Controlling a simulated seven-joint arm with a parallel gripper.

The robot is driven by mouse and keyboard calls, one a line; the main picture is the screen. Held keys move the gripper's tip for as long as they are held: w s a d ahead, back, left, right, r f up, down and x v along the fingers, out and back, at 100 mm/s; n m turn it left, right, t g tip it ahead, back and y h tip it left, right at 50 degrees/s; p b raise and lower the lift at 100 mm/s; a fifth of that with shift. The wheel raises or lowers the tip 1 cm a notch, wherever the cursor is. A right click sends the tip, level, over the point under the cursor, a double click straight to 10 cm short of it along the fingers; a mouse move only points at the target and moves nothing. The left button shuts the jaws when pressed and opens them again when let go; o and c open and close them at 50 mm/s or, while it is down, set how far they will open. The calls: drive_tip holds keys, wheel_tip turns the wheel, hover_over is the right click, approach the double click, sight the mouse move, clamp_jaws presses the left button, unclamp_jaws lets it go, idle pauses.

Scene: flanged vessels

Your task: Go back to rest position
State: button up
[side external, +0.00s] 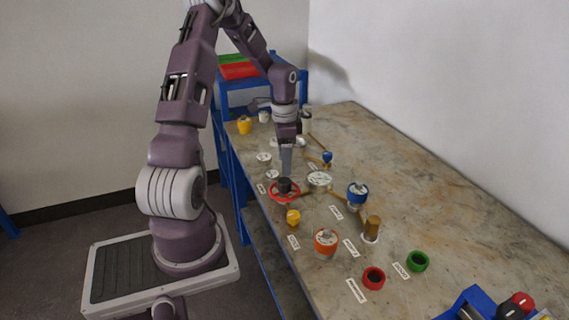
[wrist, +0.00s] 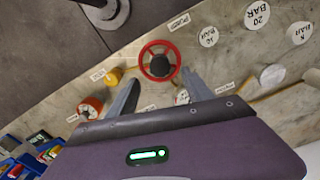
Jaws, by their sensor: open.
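My gripper (side external: 286,165) points down above the table, near the red handwheel (side external: 284,191) with its dark hub. In the wrist view, the two grey fingers of my gripper (wrist: 158,90) are spread apart and empty. The red handwheel (wrist: 159,61) shows just beyond the fingertips. In the side view the fingers hide part of the area behind the wheel; I cannot tell the exact gap between fingertips and hub.
Around the wheel stand a yellow knob (side external: 293,217), an orange-rimmed gauge (side external: 326,241), a blue-topped valve (side external: 357,192) and white discs (side external: 319,179). Red (side external: 373,278) and green (side external: 418,261) rings lie at the front.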

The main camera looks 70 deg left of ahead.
drive_tip(key=d+r+n+t+y, duration=0.1)
drive_tip(key=d+r+t+y, duration=0.1)
drive_tip(key=d+r, duration=1.3)
drive_tip(key=s+d+r+n+t+h, duration=0.1)
drive_tip(key=s+d+r, duration=0.1)
drive_tip(key=s+d, duration=0.5)
drive_tip(key=s+d+r+n+t+h, duration=0.1)
drive_tip(key=s+d+r+t, duration=0.1)
drive_tip(key=s+d, duration=0.5)
drive_tip(key=shift+d+r+t, duration=0.3)
drive_tip(key=shift+d+r, duration=0.05)
drive_tip(key=shift+r, duration=0.45)
drive_tip(key=shift+w, duration=0.1)
